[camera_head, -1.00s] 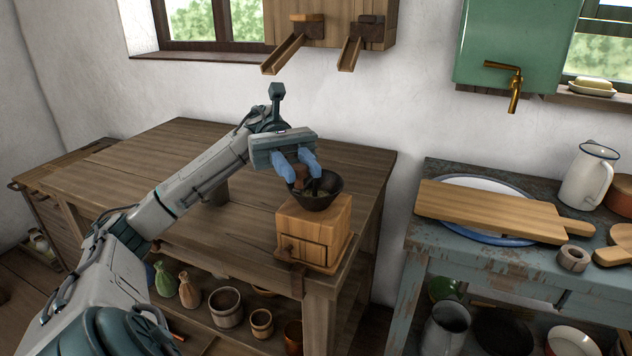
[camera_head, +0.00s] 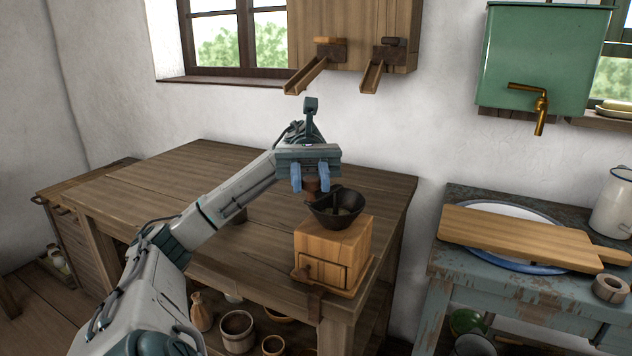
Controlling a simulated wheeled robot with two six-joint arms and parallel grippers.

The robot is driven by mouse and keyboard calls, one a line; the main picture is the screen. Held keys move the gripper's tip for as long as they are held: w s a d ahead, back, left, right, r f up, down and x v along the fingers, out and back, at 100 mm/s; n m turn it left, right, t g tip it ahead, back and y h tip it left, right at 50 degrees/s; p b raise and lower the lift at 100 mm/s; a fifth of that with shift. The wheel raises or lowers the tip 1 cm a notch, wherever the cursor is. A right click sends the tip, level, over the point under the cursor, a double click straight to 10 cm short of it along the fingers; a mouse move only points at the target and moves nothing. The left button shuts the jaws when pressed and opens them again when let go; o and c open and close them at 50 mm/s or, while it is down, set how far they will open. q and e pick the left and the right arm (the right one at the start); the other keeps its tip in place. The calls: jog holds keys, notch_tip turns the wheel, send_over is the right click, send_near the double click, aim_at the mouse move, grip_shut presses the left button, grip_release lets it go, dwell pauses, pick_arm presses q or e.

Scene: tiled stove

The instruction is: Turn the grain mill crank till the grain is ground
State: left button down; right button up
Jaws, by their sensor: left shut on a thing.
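The grain mill (camera_head: 325,250) is a wooden box with a small front drawer and a dark metal hopper (camera_head: 340,212) on top. It stands at the right front corner of the wooden table. Some pale stuff shows inside the hopper, too small to tell how fine it is. My left gripper (camera_head: 310,180) points down over the hopper's back left rim, its blue fingers shut on the brown crank knob (camera_head: 311,184). The crank arm is mostly hidden behind the gripper and the hopper. My right gripper is not in view.
The wooden table (camera_head: 165,175) is bare to the left of the mill. A blue worn table (camera_head: 500,190) at right bears a cutting board (camera_head: 520,236) on a plate. Wooden chutes (camera_head: 306,76) hang on the wall above. Pots (camera_head: 237,328) stand on the lower shelf.

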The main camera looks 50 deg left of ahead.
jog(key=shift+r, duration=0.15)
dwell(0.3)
pick_arm(q)
jog(key=c, duration=1.2)
grip_release()
jog(key=shift+r, duration=0.1)
